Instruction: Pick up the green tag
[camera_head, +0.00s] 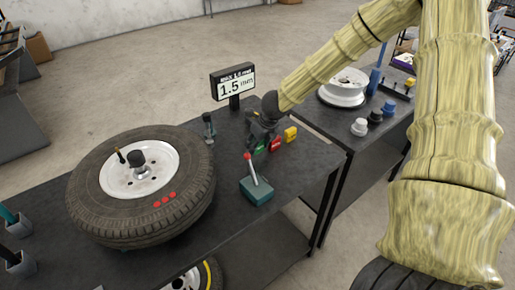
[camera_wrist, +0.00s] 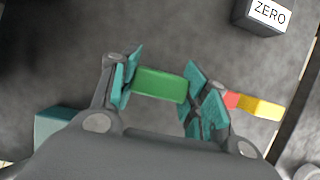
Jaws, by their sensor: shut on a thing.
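The green tag (camera_wrist: 160,84) is a small green block in the middle of the wrist view, held between the two teal finger pads of my gripper (camera_wrist: 162,88). My gripper is shut on its two ends. In the head view, my dark gripper (camera_head: 262,136) is over the dark table, and the green tag (camera_head: 260,149) shows only in part below it. I cannot tell whether the tag touches the table.
A red tag (camera_head: 275,145) and a yellow tag (camera_head: 291,134) lie close on the right. A teal lever box (camera_head: 257,192) stands in front. A tyre (camera_head: 198,200) lies at left, and a "1.5" display (camera_head: 234,86) stands behind. A "ZERO" block (camera_wrist: 268,14) is in the wrist view.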

